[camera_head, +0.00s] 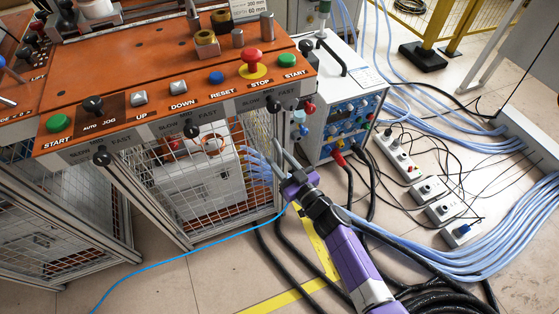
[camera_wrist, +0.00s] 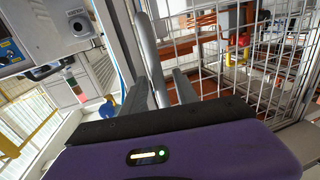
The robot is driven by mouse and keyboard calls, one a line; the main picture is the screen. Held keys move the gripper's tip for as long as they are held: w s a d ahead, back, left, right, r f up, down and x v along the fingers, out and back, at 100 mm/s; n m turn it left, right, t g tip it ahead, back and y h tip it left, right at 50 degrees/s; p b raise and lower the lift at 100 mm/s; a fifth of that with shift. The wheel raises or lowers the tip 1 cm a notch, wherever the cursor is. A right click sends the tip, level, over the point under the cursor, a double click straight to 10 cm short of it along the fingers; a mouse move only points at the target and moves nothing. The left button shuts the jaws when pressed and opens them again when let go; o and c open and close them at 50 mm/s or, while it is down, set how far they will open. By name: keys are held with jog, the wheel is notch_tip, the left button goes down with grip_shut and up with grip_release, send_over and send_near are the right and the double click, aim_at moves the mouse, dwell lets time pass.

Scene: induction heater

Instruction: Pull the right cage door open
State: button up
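The right cage door is a wire-mesh panel in a pale metal frame (camera_head: 205,175), under the orange control console. Its mesh (camera_wrist: 262,62) fills the right of the wrist view. My gripper (camera_head: 268,158) is at the door's right edge, reaching in from the lower right. In the wrist view its two grey fingers (camera_wrist: 168,65) stand apart, beside the frame post. I cannot tell whether the door edge lies between them or whether they touch it.
The orange console (camera_head: 170,85) with buttons overhangs the cage. A white instrument box (camera_head: 340,110) stands close on the right. Power strips (camera_head: 425,185) and many cables cover the floor at right. Tiled floor (camera_head: 190,280) in front of the cage is mostly clear, crossed by a blue cable.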

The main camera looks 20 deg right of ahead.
jog(key=shift+c, duration=0.5)
grip_shut()
dwell(0.8)
